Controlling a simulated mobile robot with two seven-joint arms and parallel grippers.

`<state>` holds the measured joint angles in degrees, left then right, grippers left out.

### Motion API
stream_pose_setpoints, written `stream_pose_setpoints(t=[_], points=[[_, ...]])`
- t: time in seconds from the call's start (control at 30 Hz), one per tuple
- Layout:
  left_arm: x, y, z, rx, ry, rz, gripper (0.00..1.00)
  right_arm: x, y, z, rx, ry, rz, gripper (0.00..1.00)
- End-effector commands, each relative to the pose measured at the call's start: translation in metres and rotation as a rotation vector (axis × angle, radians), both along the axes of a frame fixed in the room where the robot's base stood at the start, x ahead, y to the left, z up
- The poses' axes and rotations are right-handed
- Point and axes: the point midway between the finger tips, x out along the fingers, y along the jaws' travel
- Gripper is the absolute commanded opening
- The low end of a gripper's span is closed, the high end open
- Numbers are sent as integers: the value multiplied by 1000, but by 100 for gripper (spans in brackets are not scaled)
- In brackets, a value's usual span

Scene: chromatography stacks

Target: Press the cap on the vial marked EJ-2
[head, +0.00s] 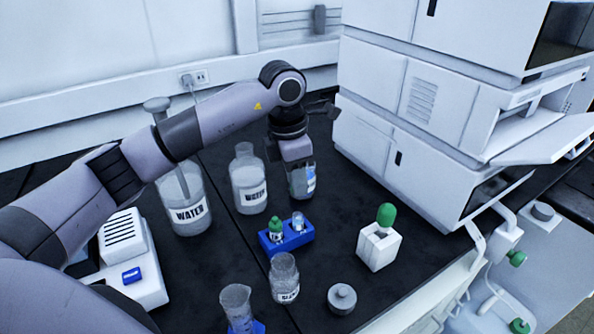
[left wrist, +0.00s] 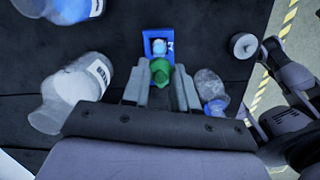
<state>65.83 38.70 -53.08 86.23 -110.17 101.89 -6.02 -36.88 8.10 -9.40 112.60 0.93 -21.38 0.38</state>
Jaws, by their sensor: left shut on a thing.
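A small blue rack (head: 288,240) holds two vials. The left vial (head: 276,235) has a green top, and the right vial (head: 298,222) looks pale blue or clear on top. I cannot read their marks surely. My left gripper (head: 300,166) points down above and behind the rack in the head view; its fingertips are hard to make out there. The cap lines up with the near end of the rack (left wrist: 147,45), and the pale blue vial top (left wrist: 159,47) shows beyond.
WATER bottles (head: 187,200) (head: 249,185) and a blue-labelled bottle (head: 308,183) stand behind. A small bottle (head: 285,280), a grey weight-like piece (head: 342,298) and a white block (head: 378,250) with a green top (head: 386,214) stand around the rack. White instrument stack (head: 400,140) is at right.

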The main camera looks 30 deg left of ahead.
Motion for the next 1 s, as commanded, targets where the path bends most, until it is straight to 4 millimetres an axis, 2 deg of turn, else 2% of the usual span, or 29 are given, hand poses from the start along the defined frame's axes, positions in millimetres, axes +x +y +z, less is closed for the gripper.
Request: stream_pose_setpoints(t=[0.27,0.5,0.7,1.0], points=[[0,0,-18,-1,1,-1,0,-3,1,-15,5,17,-1,0],[0,0,-42,0,0,-1,0,-2,6,-26,18,18,3,0],[0,0,-58,-1,-1,-1,0,2,9,-29,24,14,9,0],[0,0,-63,0,0,-1,0,4,8,-26,23,11,13,0]])
